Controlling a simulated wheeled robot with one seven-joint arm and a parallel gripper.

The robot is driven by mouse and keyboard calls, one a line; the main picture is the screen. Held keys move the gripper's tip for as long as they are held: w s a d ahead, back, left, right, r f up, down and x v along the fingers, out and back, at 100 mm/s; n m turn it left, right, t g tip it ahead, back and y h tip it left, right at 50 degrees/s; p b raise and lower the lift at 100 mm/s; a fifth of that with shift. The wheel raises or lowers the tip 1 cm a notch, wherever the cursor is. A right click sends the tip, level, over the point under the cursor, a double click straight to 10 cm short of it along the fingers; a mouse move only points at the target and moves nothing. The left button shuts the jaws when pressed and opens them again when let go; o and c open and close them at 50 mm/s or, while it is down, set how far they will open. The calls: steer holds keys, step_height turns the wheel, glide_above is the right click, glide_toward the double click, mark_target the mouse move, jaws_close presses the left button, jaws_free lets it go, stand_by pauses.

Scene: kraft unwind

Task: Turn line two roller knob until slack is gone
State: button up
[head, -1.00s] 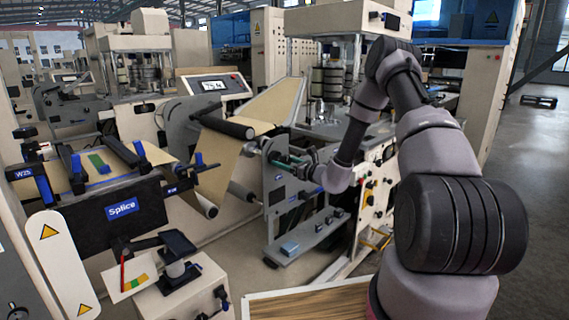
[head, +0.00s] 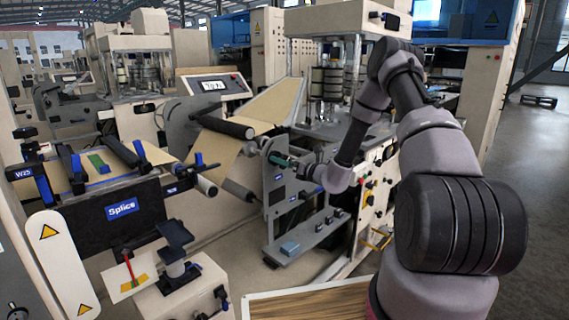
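The kraft paper web (head: 222,150) runs from the splice table on the left, under a low roller (head: 206,186), and up over a dark roller (head: 228,128) toward the right. A small green part, which looks like the knob (head: 280,159), sits at the grey side plate (head: 275,205) by the web's right edge. My gripper (head: 291,163) is at this green part, reaching in from the right. The fingers are small and partly hidden, so I cannot tell whether they are closed on it.
A tilted display panel (head: 213,86) stands behind the web; its digits are hard to read. The splice table (head: 122,208) is at left. A grey shelf (head: 305,236) with small blue and dark parts lies below my gripper. Open floor (head: 535,150) is at right.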

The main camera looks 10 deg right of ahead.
steer(key=v, duration=0.7)
stand_by(0.3)
steer(key=s+a+r+n+g+y, duration=0.1)
steer(key=s+a+r+n+g, duration=0.45)
steer(key=s+r+n, duration=0.4)
steer(key=s+a+r+n+g+y, duration=0.1)
steer(key=s+a+r+n+g, duration=0.5)
steer(key=s+r+n, duration=0.4)
steer(key=s+d+r+n+t+h, duration=0.2)
steer(key=s+d+r+n+h, duration=0.3)
steer(key=s+d, duration=0.2)
steer(key=s+d+r+n+t+h, duration=0.2)
steer(key=s+d+r+n+h, duration=0.3)
steer(key=s, duration=0.4)
steer(key=shift+s+d+r, duration=0.35)
steer(key=shift+d+r, duration=0.3)
steer(key=shift+d, duration=0.25)
